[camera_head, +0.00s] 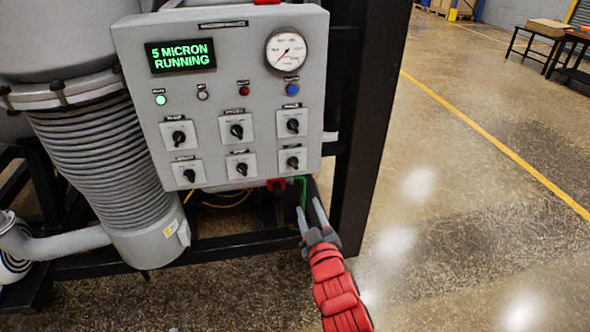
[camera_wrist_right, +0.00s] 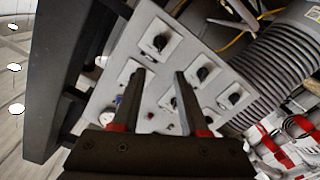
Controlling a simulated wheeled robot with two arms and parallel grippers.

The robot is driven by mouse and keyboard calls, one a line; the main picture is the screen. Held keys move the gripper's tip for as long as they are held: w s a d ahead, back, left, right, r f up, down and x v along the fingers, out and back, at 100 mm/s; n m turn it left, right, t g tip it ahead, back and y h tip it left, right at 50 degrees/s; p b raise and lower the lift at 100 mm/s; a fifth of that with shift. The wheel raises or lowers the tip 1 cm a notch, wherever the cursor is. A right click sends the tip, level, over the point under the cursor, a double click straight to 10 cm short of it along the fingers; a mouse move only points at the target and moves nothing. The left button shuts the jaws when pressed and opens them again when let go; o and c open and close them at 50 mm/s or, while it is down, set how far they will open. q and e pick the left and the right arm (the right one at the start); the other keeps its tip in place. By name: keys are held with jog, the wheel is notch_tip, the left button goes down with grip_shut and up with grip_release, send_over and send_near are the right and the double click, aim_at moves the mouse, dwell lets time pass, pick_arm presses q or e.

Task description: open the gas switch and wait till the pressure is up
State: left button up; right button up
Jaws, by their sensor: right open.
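The grey control panel (camera_head: 220,100) carries a green display (camera_head: 180,56) reading "5 MICRON RUNNING" and a round pressure gauge (camera_head: 286,49). Below are a lit green lamp (camera_head: 160,99), other small buttons and several black rotary switches, such as the upper right one (camera_head: 292,125) and lower right one (camera_head: 293,162). The labels are too small to read, so I cannot tell which is the gas switch. My right gripper (camera_head: 312,214) is open and empty, below the panel's lower right corner. In the right wrist view its fingers (camera_wrist_right: 158,100) point toward the panel's switches. My left gripper is out of view.
A black frame post (camera_head: 362,130) stands just right of the panel. A ribbed grey hose (camera_head: 100,150) and vessel are at left. A green cable (camera_head: 302,192) hangs below the panel. The floor (camera_head: 470,230) at right is clear; tables (camera_head: 530,45) stand far back.

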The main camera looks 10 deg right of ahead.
aim_at(294, 165)
jog(key=w+p, duration=0.4)
jog(key=w, duration=1.3)
jog(key=shift+w+p, duration=0.1)
jog(key=shift+p, duration=0.25)
grip_shut()
